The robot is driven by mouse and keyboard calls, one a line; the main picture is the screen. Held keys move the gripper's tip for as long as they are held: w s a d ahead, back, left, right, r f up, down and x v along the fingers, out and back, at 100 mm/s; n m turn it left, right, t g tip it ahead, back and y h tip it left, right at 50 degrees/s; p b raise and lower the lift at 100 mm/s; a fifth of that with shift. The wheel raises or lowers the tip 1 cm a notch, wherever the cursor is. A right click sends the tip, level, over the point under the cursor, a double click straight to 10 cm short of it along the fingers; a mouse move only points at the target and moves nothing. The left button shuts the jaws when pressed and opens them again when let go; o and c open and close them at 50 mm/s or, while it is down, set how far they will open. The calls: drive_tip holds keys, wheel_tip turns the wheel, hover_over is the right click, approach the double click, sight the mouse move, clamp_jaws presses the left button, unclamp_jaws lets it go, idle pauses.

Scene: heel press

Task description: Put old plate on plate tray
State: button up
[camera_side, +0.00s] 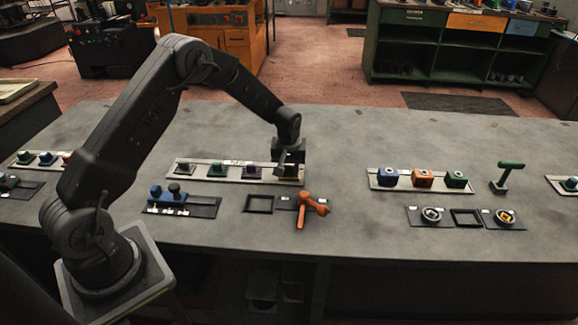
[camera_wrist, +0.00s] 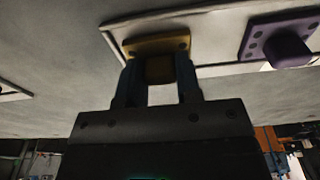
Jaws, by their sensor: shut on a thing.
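My gripper (camera_side: 290,158) is at the right end of the plate tray (camera_side: 201,173), a pale strip in the side view. In the wrist view, my gripper (camera_wrist: 160,88) is shut on the knob of a yellow plate (camera_wrist: 157,46). The yellow plate is at the end of the tray (camera_wrist: 215,48); whether it rests on it or is just above cannot be told. Beside it is a purple plate (camera_wrist: 284,42), also seen in the side view (camera_side: 252,171). A teal plate (camera_side: 217,169) and a dark green plate (camera_side: 183,168) are further left. My gripper mostly hides the yellow plate in the side view.
In front of the tray are a blue fixture (camera_side: 172,196), an empty black frame (camera_side: 259,204) and an orange lever clamp (camera_side: 311,206). To the right are a tray with blue, orange and green blocks (camera_side: 422,179) and a green handle (camera_side: 510,174). Bare bench lies behind the tray.

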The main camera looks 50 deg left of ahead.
drive_tip(key=o, duration=1.1)
drive_tip(key=shift+f, duration=0.1)
wheel_tip(320, 180, up, 14)
drive_tip(key=s+d, duration=0.1)
drive_tip(key=shift+s+d+f, duration=0.1)
